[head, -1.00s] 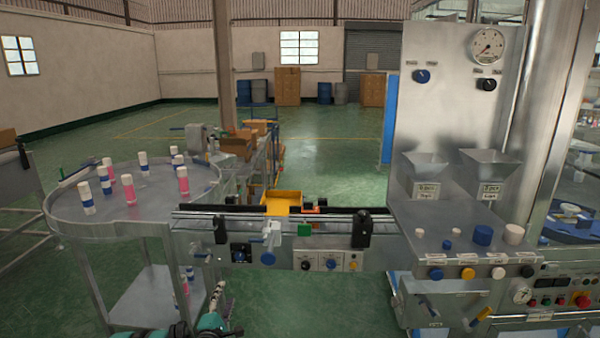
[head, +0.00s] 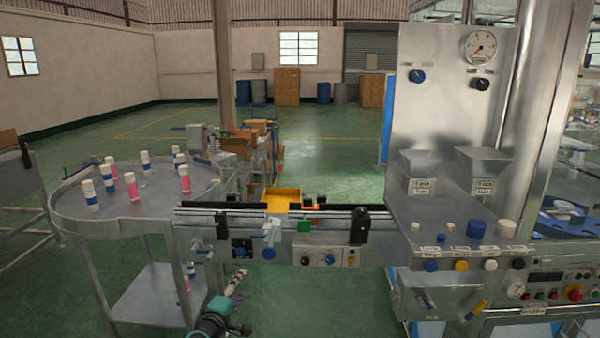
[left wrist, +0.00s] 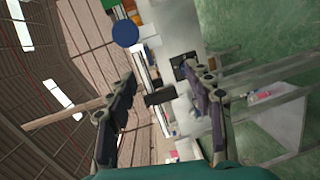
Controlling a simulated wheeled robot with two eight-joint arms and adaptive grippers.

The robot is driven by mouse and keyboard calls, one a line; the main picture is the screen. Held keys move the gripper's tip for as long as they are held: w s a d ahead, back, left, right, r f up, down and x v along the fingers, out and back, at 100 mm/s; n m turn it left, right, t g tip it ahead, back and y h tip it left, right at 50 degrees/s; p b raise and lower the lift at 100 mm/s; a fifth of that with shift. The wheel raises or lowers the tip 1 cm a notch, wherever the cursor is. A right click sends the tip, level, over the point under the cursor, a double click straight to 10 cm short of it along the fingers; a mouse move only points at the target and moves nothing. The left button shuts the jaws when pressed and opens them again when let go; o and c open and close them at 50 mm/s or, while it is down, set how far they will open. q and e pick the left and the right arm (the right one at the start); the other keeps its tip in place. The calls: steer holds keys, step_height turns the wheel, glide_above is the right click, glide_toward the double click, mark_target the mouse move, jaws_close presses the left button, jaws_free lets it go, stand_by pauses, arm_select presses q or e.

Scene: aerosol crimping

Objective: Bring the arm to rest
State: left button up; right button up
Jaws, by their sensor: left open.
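My left gripper (head: 235,283) shows low in the head view, in front of the conveyor and to the right of the round table's legs. In the left wrist view its two fingers stand wide apart, and the gripper (left wrist: 158,82) is open with nothing between the fingers. My left arm comes up from the bottom edge of the head view. My right gripper is not in view.
A round steel table (head: 140,226) with several pink and blue-labelled cans stands left. The conveyor (head: 200,238) runs from it to the crimping machine (head: 440,90) at right. Pink items stand on the lower shelf (head: 150,297). Green floor is free below the conveyor.

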arm_select(q)
steer(key=s+d+r+m+g, duration=0.2)
steer(key=s+d+m, duration=0.15)
steer(key=s, duration=0.45)
steer(key=s+d+r+m+g, duration=0.2)
steer(key=s+m+g, duration=0.1)
steer(key=s+m, duration=0.3)
steer(key=s+a+f+m+g+y, duration=0.2)
steer(key=s+f, duration=0.1)
steer(key=s, duration=0.8)
steer(key=s+a+f+m+g+y, duration=0.1)
steer(key=s+a+f+m+g, duration=0.1)
steer(key=s, duration=0.9)
steer(key=shift+s+a+f+m+y, duration=0.15)
steer(key=shift+a+f+m+y, duration=0.3)
steer(key=shift+a, duration=0.35)
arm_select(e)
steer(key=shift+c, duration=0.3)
